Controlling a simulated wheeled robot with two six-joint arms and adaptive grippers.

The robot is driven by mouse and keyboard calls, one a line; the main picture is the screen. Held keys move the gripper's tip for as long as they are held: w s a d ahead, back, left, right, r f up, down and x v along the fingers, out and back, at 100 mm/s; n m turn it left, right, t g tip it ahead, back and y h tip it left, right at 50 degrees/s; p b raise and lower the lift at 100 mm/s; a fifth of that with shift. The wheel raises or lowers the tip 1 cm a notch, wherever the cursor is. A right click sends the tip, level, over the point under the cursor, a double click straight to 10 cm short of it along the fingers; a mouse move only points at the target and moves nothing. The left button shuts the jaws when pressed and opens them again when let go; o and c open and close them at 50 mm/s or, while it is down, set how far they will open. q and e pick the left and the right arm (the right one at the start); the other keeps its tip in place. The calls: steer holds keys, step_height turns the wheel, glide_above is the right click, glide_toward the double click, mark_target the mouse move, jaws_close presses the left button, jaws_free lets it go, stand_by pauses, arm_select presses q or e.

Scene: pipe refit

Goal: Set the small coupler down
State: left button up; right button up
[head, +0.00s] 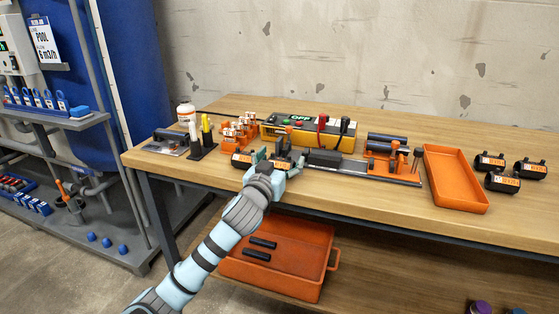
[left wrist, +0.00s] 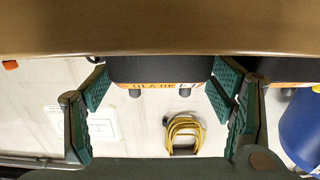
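The small coupler (head: 283,164) is a black cylinder with an orange label, near the front edge of the workbench. My left gripper (head: 272,169) reaches it from the front. In the left wrist view the coupler (left wrist: 160,69) lies between the two green finger pads, which meet its two ends; my gripper there (left wrist: 160,88) is shut on it. One side of the coupler is cut off by a brown surface in that view. Whether it touches the bench, I cannot tell. My right gripper is not in view.
Another black coupler (head: 241,160) lies close to the left of my gripper. Behind are orange fittings (head: 239,130) and a yellow-black tester (head: 308,135). A dark rail with a block (head: 324,158) is to the right. An orange tray (head: 456,204) stands farther right, beside several labelled couplers (head: 502,182).

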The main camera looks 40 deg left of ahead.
arm_select(q)
steer(key=shift+s+r, duration=0.1)
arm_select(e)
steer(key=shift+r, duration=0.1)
arm_select(q)
steer(key=p+v, duration=0.3)
steer(key=v, duration=0.9)
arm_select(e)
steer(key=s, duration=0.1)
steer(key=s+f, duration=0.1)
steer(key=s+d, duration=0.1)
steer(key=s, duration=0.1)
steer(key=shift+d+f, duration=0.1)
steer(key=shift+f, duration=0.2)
